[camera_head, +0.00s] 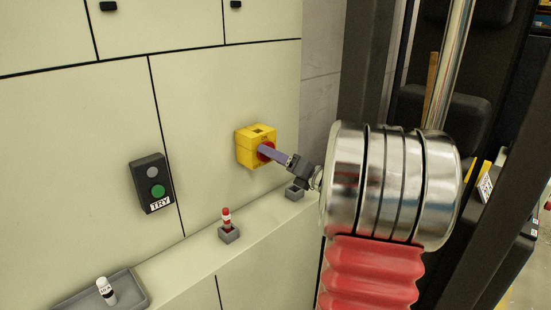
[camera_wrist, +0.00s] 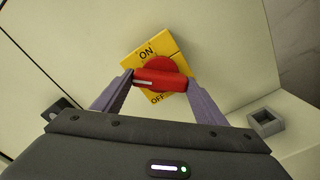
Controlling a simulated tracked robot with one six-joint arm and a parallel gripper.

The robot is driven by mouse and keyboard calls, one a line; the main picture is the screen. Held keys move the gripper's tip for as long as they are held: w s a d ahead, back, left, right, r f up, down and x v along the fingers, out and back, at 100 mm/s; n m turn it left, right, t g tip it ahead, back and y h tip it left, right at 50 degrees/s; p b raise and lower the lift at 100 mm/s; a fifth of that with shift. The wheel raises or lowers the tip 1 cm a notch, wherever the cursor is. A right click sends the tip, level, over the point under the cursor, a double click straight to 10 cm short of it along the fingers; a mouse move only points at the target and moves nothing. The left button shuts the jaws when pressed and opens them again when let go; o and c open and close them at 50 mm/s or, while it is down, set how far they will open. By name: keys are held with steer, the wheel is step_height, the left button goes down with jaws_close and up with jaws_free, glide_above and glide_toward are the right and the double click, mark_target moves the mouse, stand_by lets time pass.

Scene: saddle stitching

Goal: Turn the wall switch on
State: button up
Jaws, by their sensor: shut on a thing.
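The wall switch is a yellow box (camera_head: 247,147) on the cream wall panel, with a red rotary knob (camera_wrist: 160,79). In the wrist view its yellow plate (camera_wrist: 175,48) looks tilted, with ON printed above the knob and OFF below it. The knob's bar lies nearly level across the picture, its white mark at the left end, pointing at neither word. My gripper (camera_wrist: 161,79) has its purple fingers at the two ends of the bar and is shut on it. In the head view my gripper (camera_head: 267,152) reaches the switch from the right and hides part of the knob.
A black box with a green button and a TRY label (camera_head: 152,184) is on the wall at left. Below, a ledge carries a grey holder (camera_head: 229,235) with a red-and-white piece, an empty-looking grey holder (camera_wrist: 266,122), and a grey tray (camera_head: 130,283) with a white cylinder.

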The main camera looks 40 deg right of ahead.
steer(key=shift+d+f+m, duration=0.1)
steer(key=shift+d+m, duration=0.05)
steer(key=shift+m, duration=4.75)
steer(key=o, duration=1.1)
steer(key=shift+c, duration=0.2)
steer(key=shift+s, duration=0.1)
steer(key=s, duration=1.3)
steer(key=shift+s, duration=0.35)
steer(key=shift+d, duration=0.1)
